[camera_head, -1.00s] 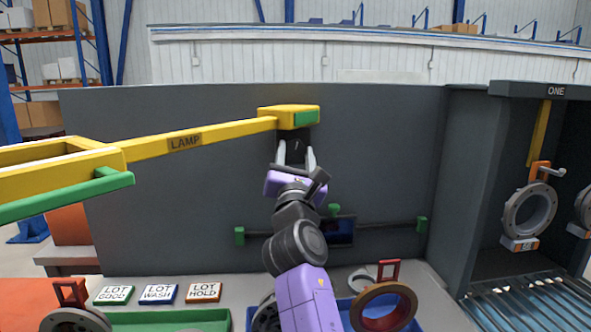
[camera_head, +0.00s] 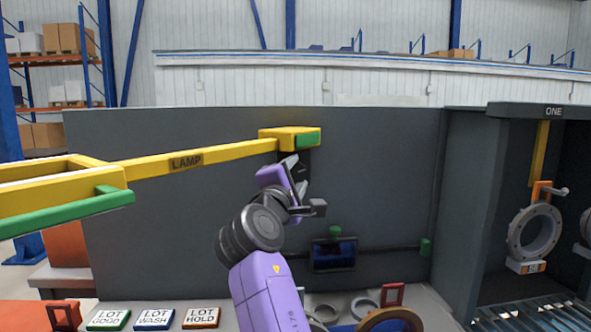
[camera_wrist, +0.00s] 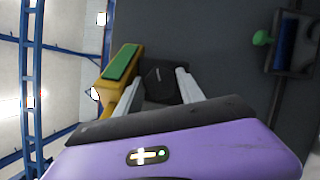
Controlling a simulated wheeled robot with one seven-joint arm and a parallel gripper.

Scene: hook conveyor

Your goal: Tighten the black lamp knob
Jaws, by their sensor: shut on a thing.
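The yellow lamp arm (camera_head: 215,154), marked LAMP, reaches from the left to a yellow head with a green end (camera_head: 307,140). The black lamp knob (camera_wrist: 160,85) hangs under that head and sits between my two fingers in the wrist view. My gripper (camera_head: 296,164) is just below the lamp head, tilted, and shut on the knob. In the head view my fingers and wrist hide much of the knob. In the wrist view the yellow head with its green strip (camera_wrist: 122,62) lies just left of the fingers.
A dark grey panel (camera_head: 380,180) stands close behind. A blue-screened box (camera_head: 334,254) on a rail with green ends is below right. Ring parts (camera_head: 536,232) hang at right under ONE.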

